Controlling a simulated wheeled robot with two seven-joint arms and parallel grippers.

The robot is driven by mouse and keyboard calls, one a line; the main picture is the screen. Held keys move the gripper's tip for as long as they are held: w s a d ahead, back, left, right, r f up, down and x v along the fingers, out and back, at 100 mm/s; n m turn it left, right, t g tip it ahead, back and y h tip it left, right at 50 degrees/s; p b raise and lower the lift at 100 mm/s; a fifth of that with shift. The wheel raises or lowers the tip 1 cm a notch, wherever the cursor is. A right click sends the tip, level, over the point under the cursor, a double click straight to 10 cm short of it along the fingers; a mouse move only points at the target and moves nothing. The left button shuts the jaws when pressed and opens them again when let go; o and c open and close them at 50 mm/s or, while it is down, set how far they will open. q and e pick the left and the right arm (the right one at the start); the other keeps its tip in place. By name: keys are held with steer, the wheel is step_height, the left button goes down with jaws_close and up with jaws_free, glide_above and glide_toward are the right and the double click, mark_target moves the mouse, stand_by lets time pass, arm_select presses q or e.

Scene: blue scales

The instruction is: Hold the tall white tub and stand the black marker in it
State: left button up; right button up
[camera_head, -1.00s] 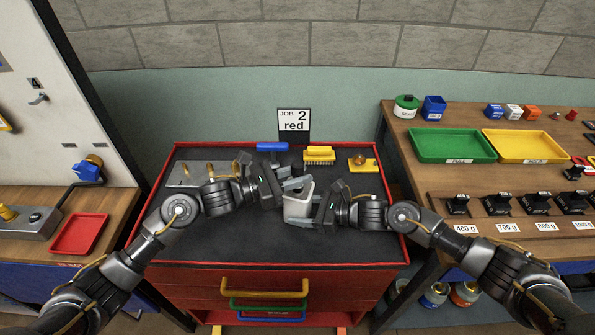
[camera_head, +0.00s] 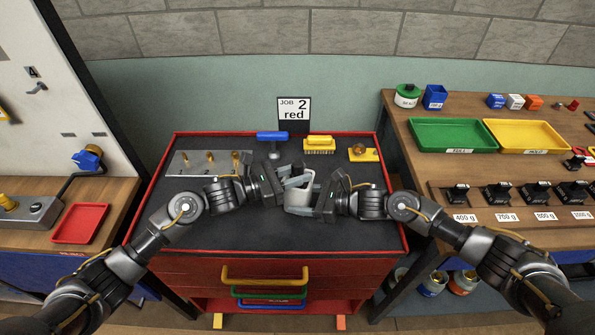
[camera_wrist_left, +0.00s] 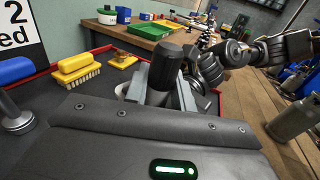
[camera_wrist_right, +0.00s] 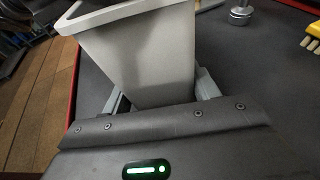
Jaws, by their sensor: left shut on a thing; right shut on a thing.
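The tall white tub (camera_head: 299,196) is at the middle of the dark-topped red cabinet. My right gripper (camera_head: 309,203) is shut on it from the right. The tub's pale wall and rim fill the top of the right wrist view (camera_wrist_right: 145,55). My left gripper (camera_head: 293,183) is beside the tub's upper part from the left, its fingertips close to the rim. In the left wrist view it is shut on the black marker (camera_wrist_left: 167,68), a dark upright cylinder. The marker's lower end is hidden, and the head view does not show it clearly.
Behind the grippers lie a blue T-handled tool (camera_head: 272,136), a yellow brush (camera_head: 319,145), a yellow block (camera_head: 363,154) and a metal plate with brass pegs (camera_head: 190,168). The cabinet top's front is clear.

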arm_select(q)
steer(key=o, duration=1)
steer(key=shift+o, duration=0.2)
steer(key=v, duration=1.2)
arm_select(e)
steer(key=o, duration=0.8)
steer(key=shift+o, duration=0.2)
steer(key=shift+d, duration=0.1)
